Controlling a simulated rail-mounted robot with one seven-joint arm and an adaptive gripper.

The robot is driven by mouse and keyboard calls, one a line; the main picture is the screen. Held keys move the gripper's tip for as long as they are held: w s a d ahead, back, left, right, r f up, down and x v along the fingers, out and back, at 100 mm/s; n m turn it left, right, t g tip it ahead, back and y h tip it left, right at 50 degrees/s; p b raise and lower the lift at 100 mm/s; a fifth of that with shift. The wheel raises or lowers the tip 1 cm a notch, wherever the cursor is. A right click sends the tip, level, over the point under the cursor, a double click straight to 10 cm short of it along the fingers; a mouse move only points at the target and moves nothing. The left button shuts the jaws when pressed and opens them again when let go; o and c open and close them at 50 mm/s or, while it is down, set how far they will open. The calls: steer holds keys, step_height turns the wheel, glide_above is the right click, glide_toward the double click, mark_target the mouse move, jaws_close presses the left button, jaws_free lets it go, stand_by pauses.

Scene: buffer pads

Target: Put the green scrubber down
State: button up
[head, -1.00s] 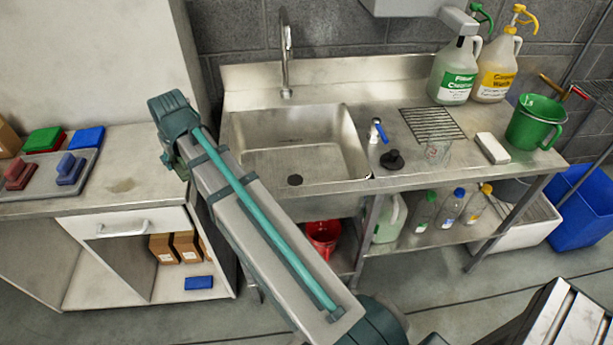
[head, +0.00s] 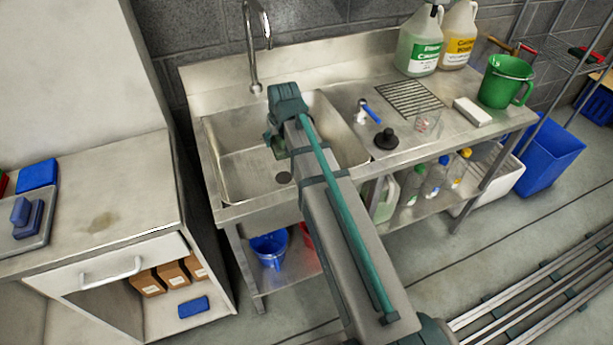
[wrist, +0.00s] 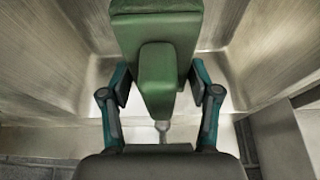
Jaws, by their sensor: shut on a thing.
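The green scrubber (wrist: 157,28) is a block pad with a raised grip, large in the upper middle of the wrist view. My gripper (wrist: 160,88) is shut on its grip, one finger on each side. Metal walls and floor of the sink (head: 231,160) show behind the scrubber in the wrist view. In the head view my arm reaches over the sink, and only a small green part of the scrubber shows beside the arm's end; the fingers are hidden there. The scrubber's height above the sink floor is hard to tell.
A tap (head: 256,45) rises behind the sink. On the drainboard are a black plunger-like stopper (head: 386,138), a clear glass (head: 427,122), a white block (head: 472,111) and a green jug (head: 505,82). A tray (head: 40,228) with a blue scrubber stands on the left counter.

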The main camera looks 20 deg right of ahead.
steer(key=w+d+r+b+x, duration=0.1)
steer(key=w+b+x, duration=0.1)
steer(key=x, duration=0.9)
glide_above(281, 172)
steer(key=s, duration=0.1)
step_height(281, 172, down, 7)
steer(key=shift+r, duration=0.2)
steer(key=shift+f+p, duration=0.35)
steer(key=shift+f, duration=1.8)
steer(key=shift+f, duration=0.1)
steer(key=o, duration=1.3)
steer(key=shift+o, duration=0.2)
steer(key=v, duration=1.2)
steer(key=shift+d+b, duration=0.2)
steer(key=shift+b, duration=0.25)
